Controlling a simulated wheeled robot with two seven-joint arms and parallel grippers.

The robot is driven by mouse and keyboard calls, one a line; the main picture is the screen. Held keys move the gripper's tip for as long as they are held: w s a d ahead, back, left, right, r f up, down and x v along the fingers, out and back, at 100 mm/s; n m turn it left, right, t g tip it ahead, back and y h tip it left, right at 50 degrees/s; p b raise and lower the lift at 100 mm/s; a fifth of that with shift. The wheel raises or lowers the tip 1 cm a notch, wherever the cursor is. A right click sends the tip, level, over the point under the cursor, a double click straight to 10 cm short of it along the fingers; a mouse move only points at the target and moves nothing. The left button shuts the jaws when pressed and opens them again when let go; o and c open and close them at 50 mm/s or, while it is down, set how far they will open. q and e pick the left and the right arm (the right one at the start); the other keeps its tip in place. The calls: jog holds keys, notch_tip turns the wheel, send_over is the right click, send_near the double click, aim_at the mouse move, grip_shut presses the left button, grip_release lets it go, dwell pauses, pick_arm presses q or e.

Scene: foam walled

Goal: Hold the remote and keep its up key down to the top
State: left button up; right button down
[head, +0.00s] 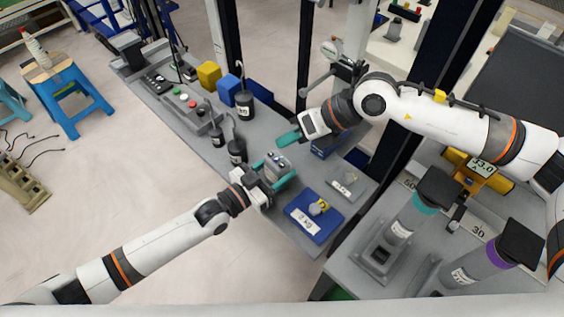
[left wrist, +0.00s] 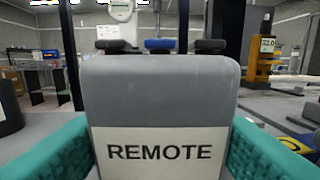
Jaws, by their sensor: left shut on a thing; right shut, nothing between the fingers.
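The remote (head: 277,161) is a grey box with small keys on its top face. My left gripper (head: 273,173) is shut on it, with one teal finger on each side. In the left wrist view the remote (left wrist: 158,100) fills the middle, upright, with a white REMOTE label. A blue key (left wrist: 160,44) stands between two dark keys along its top edge. Which is the up key I cannot tell. My right gripper (head: 288,138) is shut and empty, its teal fingertips just beyond the remote's top and seemingly apart from the keys.
Black hooked weights (head: 237,151) and a button box (head: 188,108) stand on the grey bench to the left. A blue 0 kg plate (head: 314,218) lies to the right. A yellow device (head: 479,168) reads 33.0. Dark posts stand behind my right arm.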

dwell(0.4)
pick_arm(q)
jog(key=o, duration=1.1)
jog(key=shift+o, duration=0.2)
